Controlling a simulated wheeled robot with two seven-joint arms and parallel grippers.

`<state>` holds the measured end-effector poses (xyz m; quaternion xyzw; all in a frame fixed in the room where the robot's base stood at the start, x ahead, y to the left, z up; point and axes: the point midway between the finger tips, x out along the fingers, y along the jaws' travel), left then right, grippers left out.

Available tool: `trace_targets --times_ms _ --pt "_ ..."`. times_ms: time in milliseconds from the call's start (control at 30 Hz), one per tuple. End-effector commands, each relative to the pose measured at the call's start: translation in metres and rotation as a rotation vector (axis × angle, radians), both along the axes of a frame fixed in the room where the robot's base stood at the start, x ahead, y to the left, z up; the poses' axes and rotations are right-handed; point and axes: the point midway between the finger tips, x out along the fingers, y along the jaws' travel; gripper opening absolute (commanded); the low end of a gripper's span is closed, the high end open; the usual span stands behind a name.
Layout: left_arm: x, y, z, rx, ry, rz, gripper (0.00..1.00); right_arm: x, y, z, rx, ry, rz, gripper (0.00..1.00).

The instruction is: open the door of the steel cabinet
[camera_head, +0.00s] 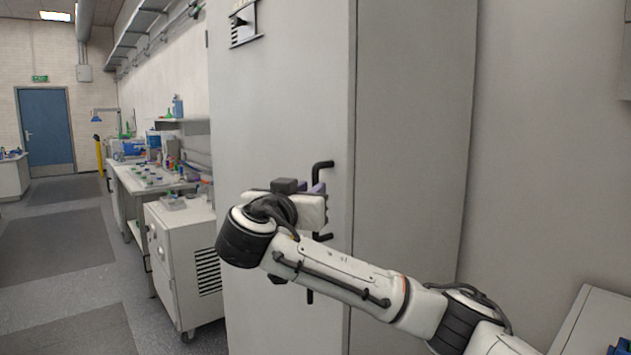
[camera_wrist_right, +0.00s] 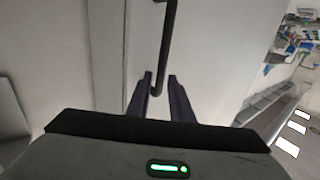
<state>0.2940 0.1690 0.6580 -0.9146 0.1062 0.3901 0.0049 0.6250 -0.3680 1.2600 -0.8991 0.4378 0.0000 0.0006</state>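The steel cabinet (camera_head: 280,110) is tall and light grey. Its door looks closed, with no gap showing at the edge. A black bar handle (camera_head: 321,166) stands upright near the door's right edge; my gripper and arm hide part of it. In the right wrist view the handle (camera_wrist_right: 168,45) comes down from the top edge, with its bent end near my fingers. My right gripper (camera_wrist_right: 160,80) is open, its two dark fingers on either side of the handle's end. I cannot tell whether they touch it. In the head view this gripper (camera_head: 316,190) is at the handle's upper part. My left gripper is out of view.
A white wheeled cabinet (camera_head: 172,255) stands left of the steel cabinet, with a cluttered bench (camera_head: 135,180) behind it. The floor (camera_head: 75,300) at the left is clear. A grey-topped unit (camera_head: 595,320) is at the lower right, near my right arm.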

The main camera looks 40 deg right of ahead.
Motion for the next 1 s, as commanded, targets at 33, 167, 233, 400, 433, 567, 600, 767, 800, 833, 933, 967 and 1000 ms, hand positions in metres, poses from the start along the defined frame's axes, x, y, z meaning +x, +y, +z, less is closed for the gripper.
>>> trace_targets --times_ms 33,167,233,400,433,567,600,767,800,833,933,967,1000 --pt "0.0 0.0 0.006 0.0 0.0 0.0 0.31 0.006 -0.009 0.004 -0.003 0.001 -0.004 0.2" --pt "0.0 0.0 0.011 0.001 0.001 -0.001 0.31 0.018 -0.023 0.003 -0.002 0.0 -0.001 0.2" --pt "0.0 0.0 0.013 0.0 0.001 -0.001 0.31 0.023 -0.029 0.002 -0.003 0.002 0.0 0.2" --pt "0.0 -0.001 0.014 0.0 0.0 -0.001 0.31 0.028 -0.035 0.0 -0.001 0.001 0.002 0.2" --pt "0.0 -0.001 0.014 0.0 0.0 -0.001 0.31 0.029 -0.035 0.0 0.0 0.0 0.003 0.2" --pt "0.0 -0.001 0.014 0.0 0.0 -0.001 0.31 0.029 -0.035 0.0 0.0 0.0 0.004 0.2" --pt "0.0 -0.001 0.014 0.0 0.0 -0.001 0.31 0.029 -0.035 0.0 0.0 0.0 0.003 0.2" --pt "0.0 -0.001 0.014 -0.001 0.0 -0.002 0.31 0.029 -0.035 0.0 -0.001 0.001 0.003 0.0" --pt "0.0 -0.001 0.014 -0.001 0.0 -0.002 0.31 0.029 -0.035 0.0 -0.001 0.001 0.003 0.0" --pt "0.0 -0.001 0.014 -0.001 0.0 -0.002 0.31 0.029 -0.035 0.0 -0.001 0.001 0.003 0.0" --pt "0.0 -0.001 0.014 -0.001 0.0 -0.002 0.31 0.029 -0.035 0.0 -0.001 0.001 0.003 0.0" --pt "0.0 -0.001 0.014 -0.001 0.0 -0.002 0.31 0.028 -0.035 0.0 -0.001 0.001 0.003 0.0" --pt "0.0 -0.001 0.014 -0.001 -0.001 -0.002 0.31 0.029 -0.035 -0.001 -0.001 0.001 0.003 0.0"
